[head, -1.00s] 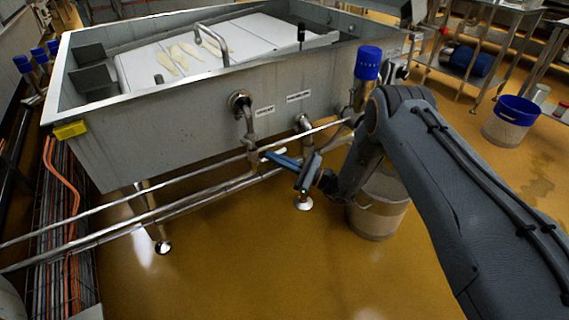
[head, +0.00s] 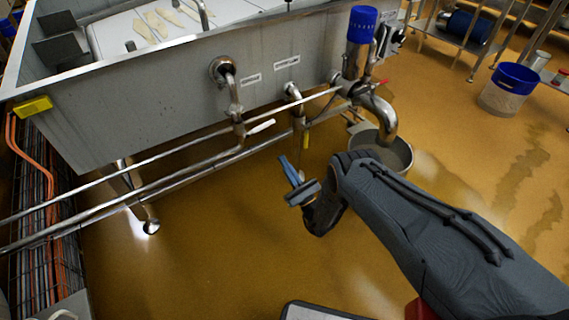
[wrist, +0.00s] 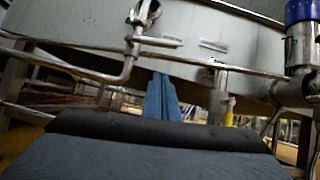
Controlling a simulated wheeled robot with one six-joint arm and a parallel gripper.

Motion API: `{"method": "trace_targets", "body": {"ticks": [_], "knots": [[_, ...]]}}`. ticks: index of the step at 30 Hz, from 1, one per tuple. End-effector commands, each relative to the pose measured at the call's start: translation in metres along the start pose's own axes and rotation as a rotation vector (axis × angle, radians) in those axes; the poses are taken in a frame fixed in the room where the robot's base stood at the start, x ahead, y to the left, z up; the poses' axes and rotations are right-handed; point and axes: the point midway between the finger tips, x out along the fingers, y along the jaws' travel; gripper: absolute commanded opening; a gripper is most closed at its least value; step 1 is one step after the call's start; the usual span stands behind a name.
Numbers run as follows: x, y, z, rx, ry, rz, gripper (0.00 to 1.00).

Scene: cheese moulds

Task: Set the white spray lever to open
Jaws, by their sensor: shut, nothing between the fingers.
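The white spray lever (head: 262,126) sits on the steel pipe (head: 236,112) below the left label on the tank's side. Its handle points right and slightly up in the head view, crosswise to the upright pipe. It also shows as a pale bar right of the pipe in the wrist view (wrist: 160,41). My gripper (head: 283,158) is below and to the right of the lever in the head view, apart from it. Its blue fingers are together and empty, and point up toward the tank in the wrist view (wrist: 161,76).
The steel tank (head: 150,105) stands behind the pipes. Long thin rails (head: 175,155) run in front of it. A yellow handle (head: 305,139) and a red lever (head: 381,83) are to the right. A bucket (head: 395,155) stands behind my arm. Open floor lies in front.

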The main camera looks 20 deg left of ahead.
Motion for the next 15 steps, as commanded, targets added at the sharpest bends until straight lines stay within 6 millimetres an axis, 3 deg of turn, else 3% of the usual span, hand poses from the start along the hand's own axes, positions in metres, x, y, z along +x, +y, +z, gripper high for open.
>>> {"method": "trace_targets", "body": {"ticks": [10,15], "knots": [[0.052,0.002,-0.002,0.002,-0.003,0.004,0.0],[0.083,0.002,0.007,0.002,-0.001,0.003,0.0]]}}
